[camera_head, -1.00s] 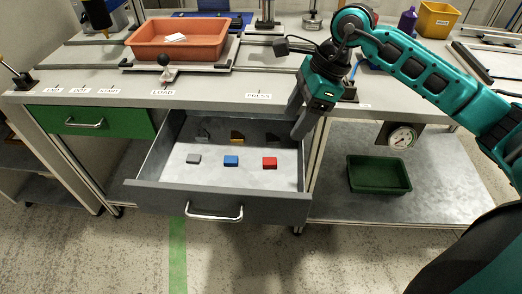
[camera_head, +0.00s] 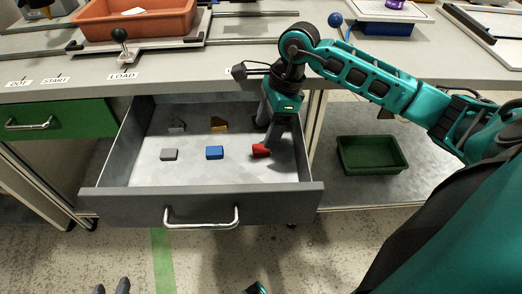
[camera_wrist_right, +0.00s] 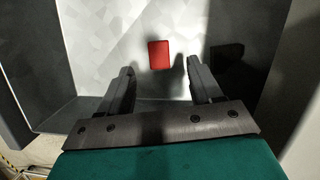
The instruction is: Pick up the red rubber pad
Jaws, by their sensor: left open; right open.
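The red rubber pad (camera_head: 260,151) lies on the floor of the open drawer (camera_head: 210,205), at the right of its front row. My right gripper (camera_head: 267,134) reaches down into the drawer, open, with one finger covering part of the pad's right side. In the right wrist view the red pad (camera_wrist_right: 159,55) lies ahead of the open fingers (camera_wrist_right: 162,78), roughly in line with the gap between them. Nothing is held. My left gripper (camera_head: 111,287) shows only its two fingertips, apart, at the bottom edge.
A blue pad (camera_head: 215,153) and a grey pad (camera_head: 169,155) lie left of the red one. Drawer walls surround the gripper. A green bin (camera_head: 372,154) stands on the lower shelf.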

